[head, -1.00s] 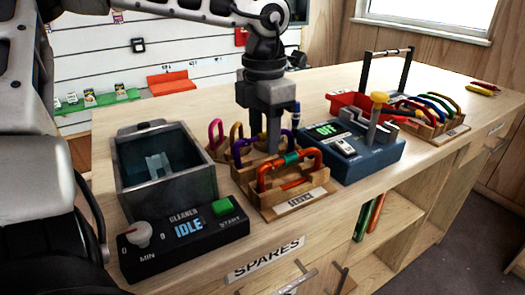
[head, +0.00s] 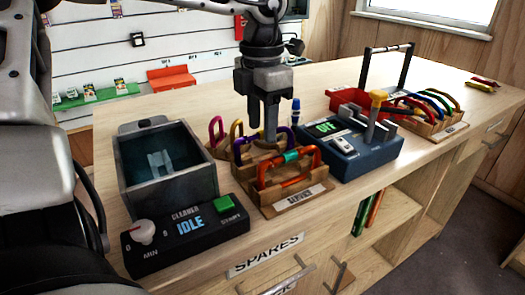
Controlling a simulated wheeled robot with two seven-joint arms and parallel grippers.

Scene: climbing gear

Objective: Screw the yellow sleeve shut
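The wooden service rack (head: 300,198) on the bench holds an orange carabiner (head: 309,156) at its front, with a teal sleeve (head: 291,156) on its top bar. Behind it in the rack are a purple carabiner (head: 287,131) and a yellow-gold carabiner (head: 236,129), with a pink one (head: 213,127) at the left. I cannot make out a yellow sleeve on any of them. My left gripper (head: 263,132) points down over the back of the rack, behind the orange carabiner. Its two fingers stand apart, with nothing seen between them. My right gripper is not in view.
A cleaner tank (head: 172,200) and its control box (head: 186,236) stand left of the rack.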

